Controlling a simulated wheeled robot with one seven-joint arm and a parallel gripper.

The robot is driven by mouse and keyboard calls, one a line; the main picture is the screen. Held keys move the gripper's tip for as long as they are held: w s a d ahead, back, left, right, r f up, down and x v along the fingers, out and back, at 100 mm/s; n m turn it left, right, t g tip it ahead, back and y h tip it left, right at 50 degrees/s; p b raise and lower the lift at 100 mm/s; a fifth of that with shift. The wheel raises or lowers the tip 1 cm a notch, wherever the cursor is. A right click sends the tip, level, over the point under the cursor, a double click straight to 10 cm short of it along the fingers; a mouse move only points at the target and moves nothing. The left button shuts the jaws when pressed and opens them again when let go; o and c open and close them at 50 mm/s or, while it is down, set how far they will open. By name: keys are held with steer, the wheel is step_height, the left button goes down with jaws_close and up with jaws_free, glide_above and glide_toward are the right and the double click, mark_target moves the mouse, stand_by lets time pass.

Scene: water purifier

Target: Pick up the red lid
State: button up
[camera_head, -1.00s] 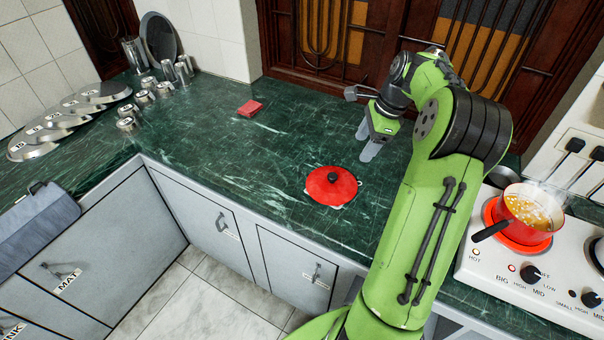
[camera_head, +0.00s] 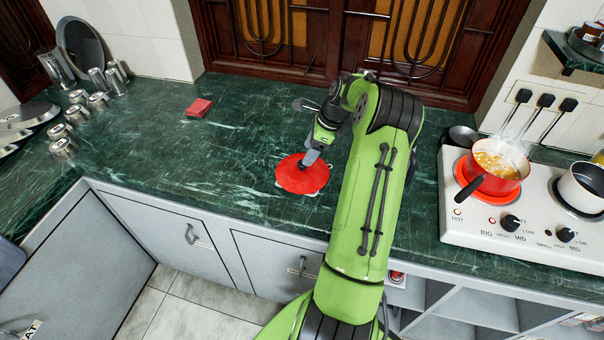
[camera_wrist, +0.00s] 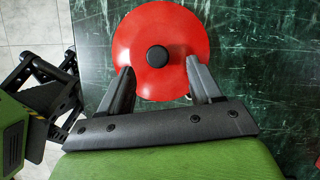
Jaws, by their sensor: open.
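The red lid (camera_head: 301,176) is a round disc lying on the green marble counter. In the wrist view the lid (camera_wrist: 140,30) shows a dark round knob (camera_wrist: 157,56) at its middle. My gripper (camera_head: 309,159) is over the lid in the head view and hides the knob there. In the wrist view my gripper (camera_wrist: 159,76) is open, its two fingers spread to either side just short of the knob, over the lid's edge. Nothing is held. I cannot tell how high the fingertips are above the lid.
A red pan (camera_head: 499,166) with steaming food stands on the white stove (camera_head: 485,222) at the right. A small red block (camera_head: 199,107) lies on the counter (camera_head: 165,145) to the left. Several metal cups and plates stand farther left.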

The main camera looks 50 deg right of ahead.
mark_target(302, 168)
steer(key=b+x, duration=0.1)
steer(key=x, duration=0.4)
steer(key=shift+s+a, duration=0.1)
steer(key=shift+a, duration=0.05)
steer(key=shift+s, duration=0.1)
jaws_close()
